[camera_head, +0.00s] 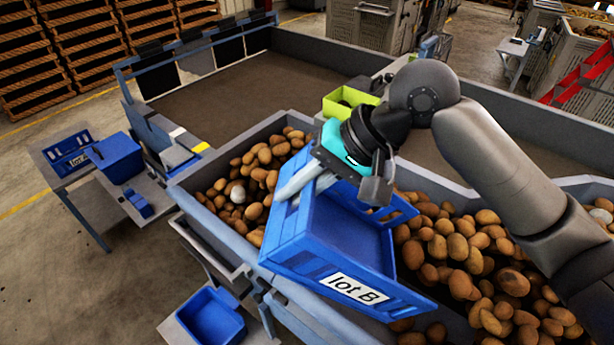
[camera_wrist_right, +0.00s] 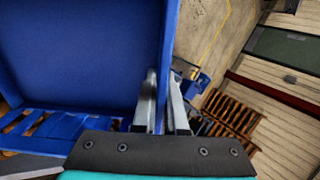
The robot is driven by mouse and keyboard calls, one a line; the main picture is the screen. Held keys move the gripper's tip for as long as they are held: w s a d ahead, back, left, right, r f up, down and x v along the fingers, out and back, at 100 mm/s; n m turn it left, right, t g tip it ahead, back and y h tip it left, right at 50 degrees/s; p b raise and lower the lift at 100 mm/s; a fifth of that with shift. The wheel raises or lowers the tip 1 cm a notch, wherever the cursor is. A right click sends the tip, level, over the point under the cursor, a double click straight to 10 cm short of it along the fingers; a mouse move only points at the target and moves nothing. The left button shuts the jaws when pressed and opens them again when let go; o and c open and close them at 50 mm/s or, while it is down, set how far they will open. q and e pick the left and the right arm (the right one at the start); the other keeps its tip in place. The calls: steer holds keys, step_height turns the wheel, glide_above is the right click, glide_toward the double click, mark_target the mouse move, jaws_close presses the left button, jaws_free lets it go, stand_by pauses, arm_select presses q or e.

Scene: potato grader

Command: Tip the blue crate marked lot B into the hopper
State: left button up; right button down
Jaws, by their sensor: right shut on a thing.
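The blue crate (camera_head: 345,235) marked lot B hangs tilted over the grey hopper (camera_head: 212,228), its label facing the lower right. My right gripper (camera_head: 297,182) is shut on the crate's side wall; the right wrist view shows one finger on each side of the wall (camera_wrist_right: 162,60). The visible part of the crate's inside looks empty. Potatoes (camera_head: 455,245) lie in the hopper below and on both sides of the crate, which hides part of them. My left gripper is not in view.
A lime-green box (camera_head: 343,102) stands behind the hopper. Another blue crate (camera_head: 68,155) with a partly hidden label and a blue box (camera_head: 118,158) stand on the left. A blue bin (camera_head: 210,318) is at the front. A wide brown bed (camera_head: 245,95) lies behind.

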steer(key=a+f+h, duration=0.4)
steer(key=f, duration=0.3)
steer(key=a+f+h+b, duration=0.1)
steer(key=a+f+h, duration=0.3)
steer(key=f, duration=0.4)
steer(key=shift+a, duration=0.3)
